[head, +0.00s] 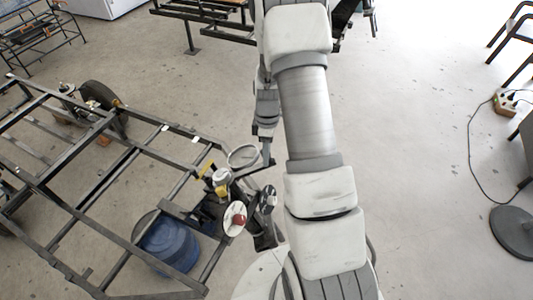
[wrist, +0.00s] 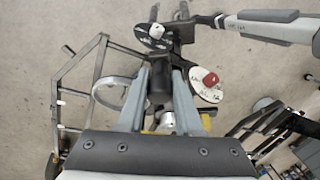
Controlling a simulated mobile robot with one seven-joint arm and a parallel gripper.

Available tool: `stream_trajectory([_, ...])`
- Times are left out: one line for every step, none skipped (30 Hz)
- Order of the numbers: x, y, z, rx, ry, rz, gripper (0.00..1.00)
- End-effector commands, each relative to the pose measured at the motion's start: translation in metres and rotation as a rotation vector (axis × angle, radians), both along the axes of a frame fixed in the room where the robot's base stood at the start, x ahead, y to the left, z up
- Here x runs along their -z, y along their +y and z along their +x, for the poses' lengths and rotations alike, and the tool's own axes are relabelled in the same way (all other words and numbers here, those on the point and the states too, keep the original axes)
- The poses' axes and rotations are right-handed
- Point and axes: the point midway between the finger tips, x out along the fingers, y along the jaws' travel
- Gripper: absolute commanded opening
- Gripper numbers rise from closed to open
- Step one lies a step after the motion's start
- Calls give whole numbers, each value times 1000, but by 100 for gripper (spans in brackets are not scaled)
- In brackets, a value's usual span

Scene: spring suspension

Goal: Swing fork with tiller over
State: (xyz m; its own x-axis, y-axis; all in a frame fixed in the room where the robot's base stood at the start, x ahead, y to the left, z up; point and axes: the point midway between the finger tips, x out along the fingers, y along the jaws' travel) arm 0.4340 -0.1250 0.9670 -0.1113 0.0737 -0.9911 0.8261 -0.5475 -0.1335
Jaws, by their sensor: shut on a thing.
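The fork assembly (head: 212,205) is a cluster of dark metal parts at the near right corner of the black frame in the head view. A pale ring, a yellow-marked part and a white disc with a red knob (head: 235,218) are around it. In the wrist view, my gripper (wrist: 162,75) has its two grey fingers shut on a dark upright part (wrist: 158,82) of the assembly, between the pale ring and the white disc (wrist: 207,87). I cannot tell whether this part is the tiller. In the head view my arm hides part of this area.
The black frame (head: 103,120) spreads across the left of the head view. A blue drum (head: 168,243) stands under its near corner, and a wheel (head: 98,95) is at its far side. The concrete floor right of my arm is mostly clear, with a cable and a round stand base (head: 512,232).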

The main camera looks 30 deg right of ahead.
Motion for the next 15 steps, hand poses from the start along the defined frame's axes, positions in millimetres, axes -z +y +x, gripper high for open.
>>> stream_trajectory([-1,0,1,1,-1,0,0])
stream_trajectory([-1,0,1,1,-1,0,0])
stream_trajectory([-1,0,0,1,-2,0,0])
stream_trajectory([-1,0,0,3,-2,-1,0])
stream_trajectory([-1,0,0,5,-3,-1,0])
stream_trajectory([-1,1,-1,10,-4,-3,0])
stream_trajectory([-1,1,-2,14,-6,-5,0])
stream_trajectory([-1,1,-3,21,-8,-8,0])
stream_trajectory([-1,2,-5,33,-11,-12,0])
stream_trajectory([-2,3,-7,42,-13,-14,0])
stream_trajectory([-2,3,-8,54,-17,-18,0])
stream_trajectory([-2,5,-11,71,-21,-24,0])
stream_trajectory([-3,6,-14,87,-27,-31,0])
stream_trajectory([-3,7,-17,103,-30,-35,0])
stream_trajectory([-4,9,-20,127,-37,-44,0])
